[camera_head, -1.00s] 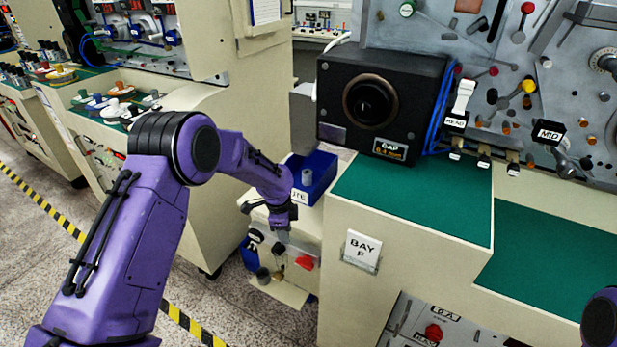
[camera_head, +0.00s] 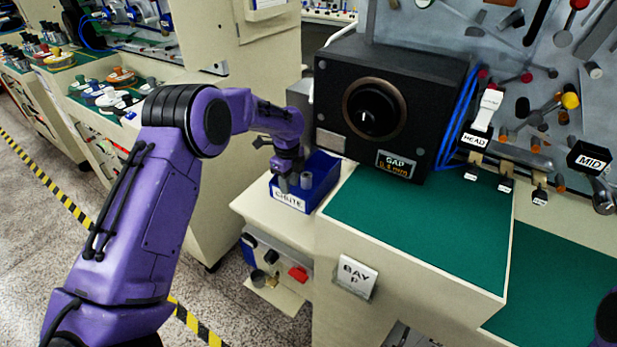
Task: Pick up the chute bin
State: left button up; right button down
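The chute bin is a small blue open box (camera_head: 322,187) with a white "CHUTE" label on its front. It sits on a cream ledge left of the green-topped bench. A grey cylinder (camera_head: 306,181) shows inside it. My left gripper (camera_head: 284,183) points down at the bin's left front part, overlapping it in the picture. Its fingers are small and partly merged, so I cannot tell whether they are open or touch the bin. Only a purple piece of my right arm shows at the lower right edge; its gripper is out of view.
A black gap gauge box (camera_head: 385,105) stands just right of and behind the bin. The green bench top (camera_head: 420,225) is clear in front of it. A cream cabinet (camera_head: 215,185) rises behind my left arm.

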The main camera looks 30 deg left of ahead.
aim_at(289, 205)
pick_arm(q)
jog(key=shift+s+f, duration=0.15)
jog(key=shift+f, duration=0.25)
jog(key=f, duration=0.2)
jog(key=f+p, duration=0.2)
jog(key=f, duration=0.1)
jog(key=shift+a+f, duration=0.3)
jog(key=shift+f, duration=0.05)
jog(key=shift+r, duration=0.1)
jog(key=shift+c, duration=0.6)
grip_shut()
